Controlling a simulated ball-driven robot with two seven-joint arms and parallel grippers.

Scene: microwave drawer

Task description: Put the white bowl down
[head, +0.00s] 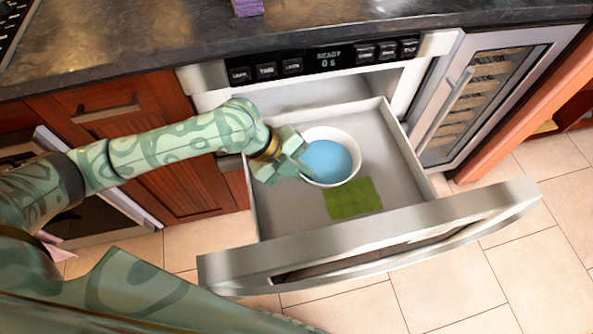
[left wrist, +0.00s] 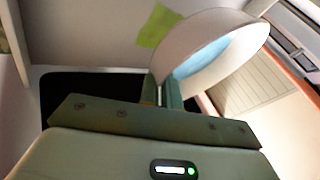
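The white bowl (head: 330,133) with light blue contents is inside the open microwave drawer (head: 290,215), toward its back left. My left gripper (head: 297,156) is at the bowl's left rim. In the left wrist view, the bowl (left wrist: 199,42) looks tilted, and a finger of my left gripper (left wrist: 168,92) meets its rim. The gripper appears shut on the rim, though the far finger is hidden. Whether the bowl's base touches the drawer floor cannot be told. My right gripper is not in view.
A flat green patch (head: 353,198) lies on the drawer floor in front of the bowl. The drawer front (head: 375,238) stands pulled out over the tiled floor. A wine cooler (head: 478,90) is on the right. The drawer's front left floor is clear.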

